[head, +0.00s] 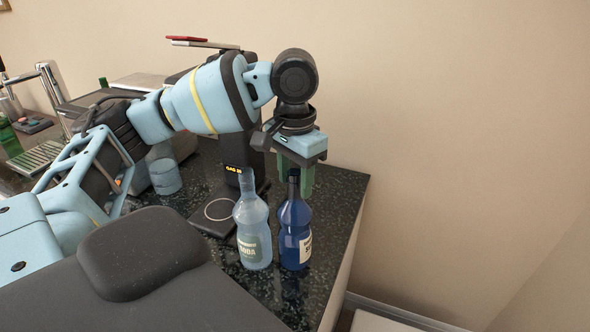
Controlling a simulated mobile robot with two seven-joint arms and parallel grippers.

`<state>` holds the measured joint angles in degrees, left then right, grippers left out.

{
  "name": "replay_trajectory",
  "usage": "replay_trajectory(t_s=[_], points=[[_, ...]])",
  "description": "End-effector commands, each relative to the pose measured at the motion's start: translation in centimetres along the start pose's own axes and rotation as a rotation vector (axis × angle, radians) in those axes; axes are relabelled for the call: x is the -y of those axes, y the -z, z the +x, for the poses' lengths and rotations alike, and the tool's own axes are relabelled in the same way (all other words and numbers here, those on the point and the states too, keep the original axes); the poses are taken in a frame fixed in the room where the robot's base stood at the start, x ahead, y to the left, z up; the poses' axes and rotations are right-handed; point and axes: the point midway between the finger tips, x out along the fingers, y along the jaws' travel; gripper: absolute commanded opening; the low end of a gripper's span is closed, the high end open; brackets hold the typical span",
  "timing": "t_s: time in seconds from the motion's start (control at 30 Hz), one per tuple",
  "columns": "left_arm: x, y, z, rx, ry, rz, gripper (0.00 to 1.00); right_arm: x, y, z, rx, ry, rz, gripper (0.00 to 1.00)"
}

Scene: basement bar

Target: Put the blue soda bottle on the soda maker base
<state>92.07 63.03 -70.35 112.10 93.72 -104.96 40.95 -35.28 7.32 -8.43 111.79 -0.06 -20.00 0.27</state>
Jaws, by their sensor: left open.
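The blue soda bottle (294,232) stands upright on the dark counter near its right edge. A clear pale soda bottle (252,228) stands close on its left. The soda maker base (219,212), a dark plate with a pale ring, lies behind and left of the clear bottle, at the foot of the black soda maker body (233,176). My left gripper (294,178) points down over the blue bottle, open, with its green fingers around or beside the bottle's dark neck. I cannot tell whether they touch it. My right gripper is not in view.
The stone counter (341,187) ends just right of the blue bottle. A glass vessel (164,174) stands left of the soda maker. A tap (50,85) and a green bottle (8,135) are at the far left.

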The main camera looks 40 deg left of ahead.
Motion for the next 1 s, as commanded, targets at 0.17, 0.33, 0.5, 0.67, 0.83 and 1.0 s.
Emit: replay_trajectory(t_s=[0.17, 0.33, 0.5, 0.67, 0.83, 1.0], points=[[0.0, 0.1, -1.2, -0.001, -0.001, 0.001, 0.46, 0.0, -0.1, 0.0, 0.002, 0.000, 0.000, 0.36], [-0.1, 0.1, -4.4, -0.003, -0.002, 0.000, 0.46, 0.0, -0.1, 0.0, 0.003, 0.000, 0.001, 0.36], [0.0, 0.1, -8.1, -0.004, 0.001, 0.000, 0.46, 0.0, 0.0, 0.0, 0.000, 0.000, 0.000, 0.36], [0.0, 0.1, -9.6, -0.003, 0.002, 0.000, 0.46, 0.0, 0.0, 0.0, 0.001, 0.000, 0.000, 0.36], [0.0, 0.1, -11.1, -0.001, 0.001, 0.002, 0.46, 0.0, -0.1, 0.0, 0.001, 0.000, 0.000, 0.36], [0.0, 0.1, -12.0, 0.000, 0.001, 0.000, 0.46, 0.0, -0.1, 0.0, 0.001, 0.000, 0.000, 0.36]])
